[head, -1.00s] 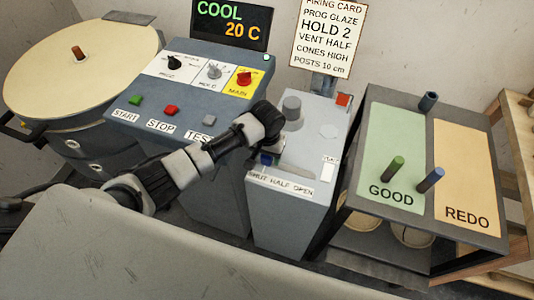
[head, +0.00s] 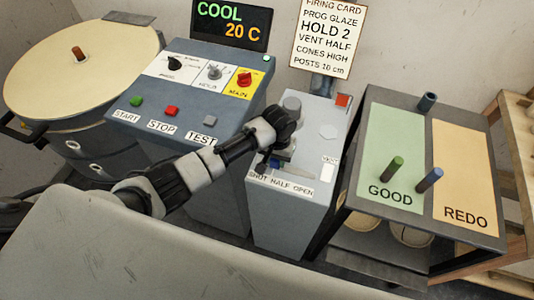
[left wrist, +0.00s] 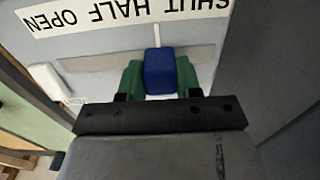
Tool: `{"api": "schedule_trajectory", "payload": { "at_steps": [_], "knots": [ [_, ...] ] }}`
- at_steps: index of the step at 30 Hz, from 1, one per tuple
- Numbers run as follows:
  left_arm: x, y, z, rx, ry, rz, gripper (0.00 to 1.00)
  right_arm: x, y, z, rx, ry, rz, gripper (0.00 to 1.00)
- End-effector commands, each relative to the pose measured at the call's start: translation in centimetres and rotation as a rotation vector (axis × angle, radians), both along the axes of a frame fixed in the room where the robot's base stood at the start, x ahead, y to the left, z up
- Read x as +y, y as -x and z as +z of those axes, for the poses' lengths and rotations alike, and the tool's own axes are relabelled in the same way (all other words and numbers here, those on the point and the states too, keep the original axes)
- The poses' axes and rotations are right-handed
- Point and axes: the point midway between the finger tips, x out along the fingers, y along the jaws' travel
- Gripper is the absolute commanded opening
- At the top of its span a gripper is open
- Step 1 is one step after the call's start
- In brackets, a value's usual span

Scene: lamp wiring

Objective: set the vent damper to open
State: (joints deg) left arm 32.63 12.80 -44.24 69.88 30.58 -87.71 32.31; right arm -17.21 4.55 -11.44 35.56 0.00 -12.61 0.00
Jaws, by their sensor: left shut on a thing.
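The vent damper is a blue slider knob (head: 275,163) in a slot on the front of the grey box, above the label strip (head: 281,186) reading SHUT, HALF, OPEN. My left gripper (head: 278,158) reaches down over the knob and partly hides it. In the left wrist view, the blue knob (left wrist: 160,71) is between the green fingertips of my left gripper (left wrist: 160,82), which is shut on it. That view is upside down; the knob's white pointer line lies between SHUT and HALF. The slot (left wrist: 100,61) runs bare on the OPEN side. My right gripper is not in view.
The control panel (head: 190,95) with knobs and buttons stands left. The GOOD and REDO table (head: 420,235) with several pegs stands right.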

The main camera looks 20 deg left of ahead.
Motion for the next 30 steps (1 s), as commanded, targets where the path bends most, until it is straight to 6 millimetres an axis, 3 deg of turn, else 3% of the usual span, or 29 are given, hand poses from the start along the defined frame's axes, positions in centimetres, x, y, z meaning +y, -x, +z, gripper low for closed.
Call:
{"api": "schedule_trajectory", "payload": {
  "at_steps": [1, 6, 11, 15, 24, 25, 30],
  "knots": [
    [-2.0, 0.1, 0.3, 0.0, 0.009, -0.003, 0.0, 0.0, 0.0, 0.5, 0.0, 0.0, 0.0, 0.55],
    [-7.0, 0.3, 0.1, 0.0, 0.009, -0.002, 0.0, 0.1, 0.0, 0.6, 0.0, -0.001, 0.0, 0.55],
    [-10.3, 0.4, 0.0, 0.0, 0.007, -0.001, 0.0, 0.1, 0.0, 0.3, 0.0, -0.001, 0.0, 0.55],
    [-11.5, 0.4, 0.1, -0.002, 0.004, 0.0, 0.0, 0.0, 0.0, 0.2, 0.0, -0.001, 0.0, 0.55],
    [-11.7, 0.4, 0.1, -0.003, 0.007, -0.001, 0.0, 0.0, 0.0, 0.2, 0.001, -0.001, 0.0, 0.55],
    [-11.7, 0.4, 0.1, -0.003, 0.008, -0.001, 0.37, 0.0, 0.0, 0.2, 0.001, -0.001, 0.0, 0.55],
    [-11.6, 0.4, 0.1, -0.002, 0.006, -0.001, 0.6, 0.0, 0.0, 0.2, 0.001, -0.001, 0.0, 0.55]
  ]
}}
